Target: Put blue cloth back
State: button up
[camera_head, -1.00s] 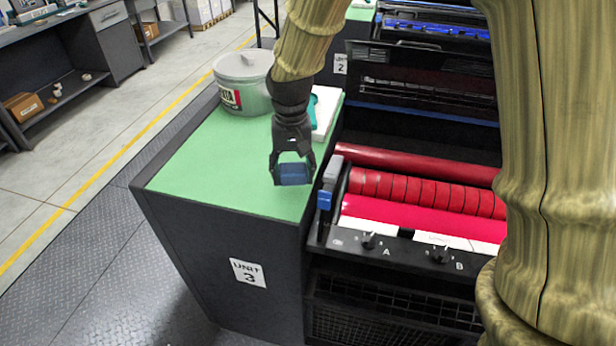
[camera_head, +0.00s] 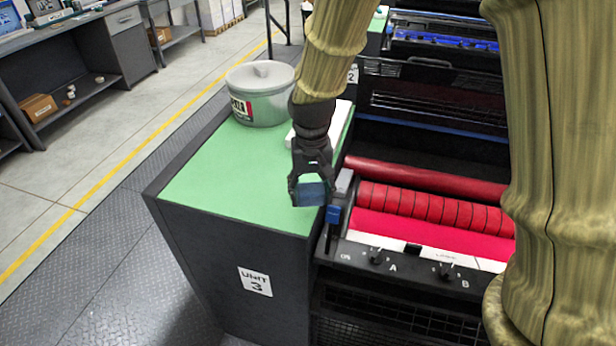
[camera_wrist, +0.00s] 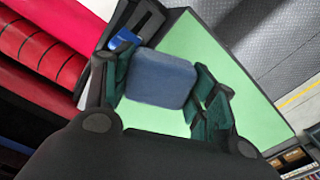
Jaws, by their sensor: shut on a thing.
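The blue cloth (camera_head: 310,195), a folded, block-like pad, is in my gripper (camera_head: 311,190). My gripper is shut on it and points down over the right front part of the green top (camera_head: 225,185) of the unit 3 cabinet. In the wrist view the cloth (camera_wrist: 163,80) sits between the dark teal finger pads, with the green top (camera_wrist: 215,60) behind it. The gap between cloth and surface is hard to judge. A white flat item (camera_head: 338,112) lies behind my gripper, partly hidden by it.
A grey lidded tub (camera_head: 260,95) stands at the back of the green top. Close right of the cloth is a blue-tipped lever (camera_head: 333,215) on the press unit with red rollers (camera_head: 430,205) and knobs (camera_head: 376,257). The front left of the top is clear.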

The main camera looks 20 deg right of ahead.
aim_at(308, 182)
jog(key=w, duration=0.2)
jog(key=w+d+p, duration=0.1)
jog(key=w, duration=0.2)
jog(key=w+f+p, duration=0.1)
jog(key=w, duration=0.1)
jog(key=shift+w+d, duration=0.4)
jog(key=shift+f+p, duration=1.15)
jog(key=shift+f, duration=0.55)
jog(key=o, duration=1)
jog(key=shift+f, duration=0.15)
jog(key=shift+r, duration=0.25)
jog(key=shift+r+b, duration=2.15)
jog(key=shift+r, duration=3.8)
